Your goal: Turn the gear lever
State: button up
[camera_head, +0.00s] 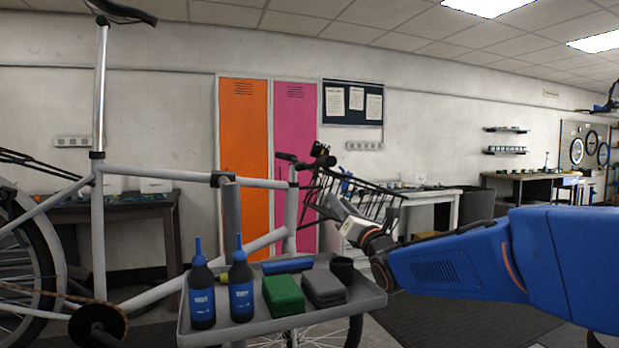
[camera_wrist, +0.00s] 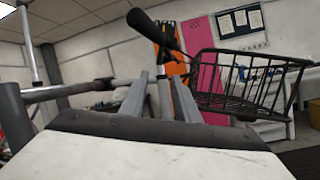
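A white-framed cargo bike (camera_head: 150,174) stands in front of me. Its black handlebar (camera_head: 322,160) has a dark grip and small fittings near its end; I cannot tell which fitting is the gear lever. In the wrist view, the black handlebar grip (camera_wrist: 146,25) slants above and beyond my fingertips. My gripper (camera_wrist: 160,76) has its two grey fingers apart, with nothing held between them. The silver handlebar stem (camera_wrist: 164,98) shows beyond, through the gap. In the head view my gripper's fingers are hard to make out against the basket and handlebar.
A black wire basket (camera_head: 362,195) is at the bike's front, close to my gripper; it fills the right of the wrist view (camera_wrist: 245,90). A grey tray (camera_head: 366,294) holds two dark bottles, green and grey cloths and a black cup. Orange and pink lockers stand behind.

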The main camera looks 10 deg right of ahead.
aim_at(315, 181)
jog(key=x, duration=1.7)
grip_shut()
